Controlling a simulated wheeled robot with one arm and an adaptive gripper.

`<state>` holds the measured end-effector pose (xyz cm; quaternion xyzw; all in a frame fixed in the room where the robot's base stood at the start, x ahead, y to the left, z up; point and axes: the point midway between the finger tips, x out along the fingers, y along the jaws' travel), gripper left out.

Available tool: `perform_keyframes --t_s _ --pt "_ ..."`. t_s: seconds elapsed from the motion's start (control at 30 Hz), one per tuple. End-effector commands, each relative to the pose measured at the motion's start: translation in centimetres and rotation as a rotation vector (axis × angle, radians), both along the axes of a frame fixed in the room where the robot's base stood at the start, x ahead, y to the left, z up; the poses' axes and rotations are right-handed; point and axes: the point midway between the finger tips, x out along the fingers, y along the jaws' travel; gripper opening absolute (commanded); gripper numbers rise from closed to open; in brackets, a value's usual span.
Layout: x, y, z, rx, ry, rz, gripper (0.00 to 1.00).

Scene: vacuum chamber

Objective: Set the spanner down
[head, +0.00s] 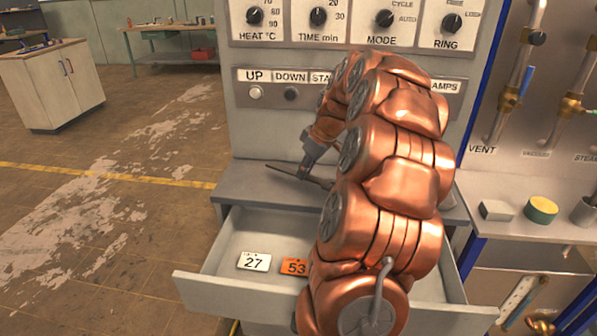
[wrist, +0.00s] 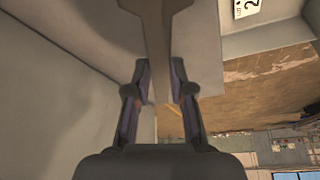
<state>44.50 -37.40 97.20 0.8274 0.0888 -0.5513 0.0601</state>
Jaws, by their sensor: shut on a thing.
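My gripper (wrist: 160,72) is shut on the spanner (wrist: 160,25), a grey flat tool with a widening end at the top of the wrist view. In the head view my gripper (head: 306,168) is at the grey ledge (head: 245,187) below the control panel. The spanner shows there as a thin dark bar (head: 285,174) over the ledge. I cannot tell whether it touches the ledge. My copper arm hides the right part of the ledge and part of the drawer.
An open drawer (head: 222,268) below the ledge holds a white tag 27 (head: 254,261) and an orange tag 53 (head: 293,266). The panel (head: 235,120) with knobs rises behind. On the right counter are a grey block (head: 496,210), a yellow-green round item (head: 541,209) and a metal cup (head: 585,211).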

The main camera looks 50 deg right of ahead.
Motion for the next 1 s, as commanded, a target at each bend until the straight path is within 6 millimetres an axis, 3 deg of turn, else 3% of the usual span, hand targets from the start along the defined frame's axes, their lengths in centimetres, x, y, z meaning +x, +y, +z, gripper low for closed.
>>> perform_keyframes --t_s 0.2,0.57,1.0 --pt "2.3 -0.5 -0.2 0.000 0.002 0.001 0.00" --pt "3.6 -0.8 -0.4 0.000 0.001 0.000 0.00" --pt "3.5 -0.8 -3.9 0.001 0.001 -0.002 0.00"
